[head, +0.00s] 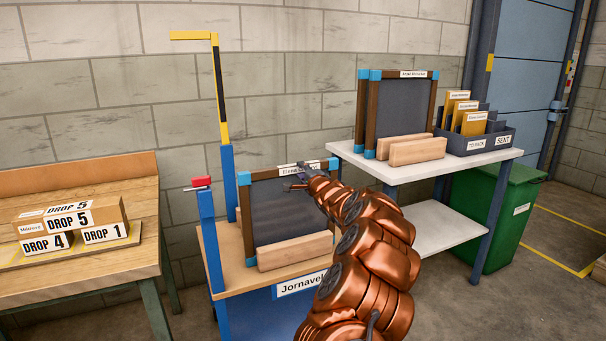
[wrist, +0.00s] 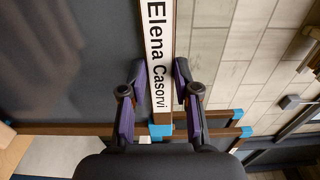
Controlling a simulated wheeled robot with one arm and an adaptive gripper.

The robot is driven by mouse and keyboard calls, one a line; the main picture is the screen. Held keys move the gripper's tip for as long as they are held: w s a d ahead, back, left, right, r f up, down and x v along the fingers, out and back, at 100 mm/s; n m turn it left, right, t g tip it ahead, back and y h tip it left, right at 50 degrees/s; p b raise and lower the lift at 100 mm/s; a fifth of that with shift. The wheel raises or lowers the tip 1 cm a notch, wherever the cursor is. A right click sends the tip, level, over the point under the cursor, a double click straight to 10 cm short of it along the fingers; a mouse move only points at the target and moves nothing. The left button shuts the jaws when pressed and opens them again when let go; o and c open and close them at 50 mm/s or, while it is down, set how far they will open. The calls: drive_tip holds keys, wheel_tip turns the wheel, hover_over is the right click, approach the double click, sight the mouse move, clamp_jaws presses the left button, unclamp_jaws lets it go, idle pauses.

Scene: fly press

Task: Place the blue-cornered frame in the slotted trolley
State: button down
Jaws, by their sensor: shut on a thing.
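The blue-cornered frame (head: 278,212) has a dark panel, brown edges and a name label on its top bar. It stands about upright over the deck of the blue trolley (head: 217,238), behind a pale wooden block (head: 295,251). The block hides its lower edge, so I cannot tell whether it sits in a slot. My gripper (head: 293,181) is shut on the frame's top bar. In the wrist view my gripper's fingers (wrist: 159,75) lie on both sides of the bar, whose label (wrist: 157,60) reads "Elena Casorvi".
A white table (head: 440,152) at the right holds more blue-cornered frames (head: 404,105), wooden blocks and a dark card tray (head: 480,143). A green bin (head: 510,215) stands beside it. A wooden bench (head: 90,270) with boxes is at left. A yellow-black post (head: 220,90) rises behind the trolley.

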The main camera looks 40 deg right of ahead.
drive_tip(key=c, duration=0.8)
unclamp_jaws()
drive_tip(key=shift+c, duration=0.2)
drive_tip(key=v, duration=1.2)
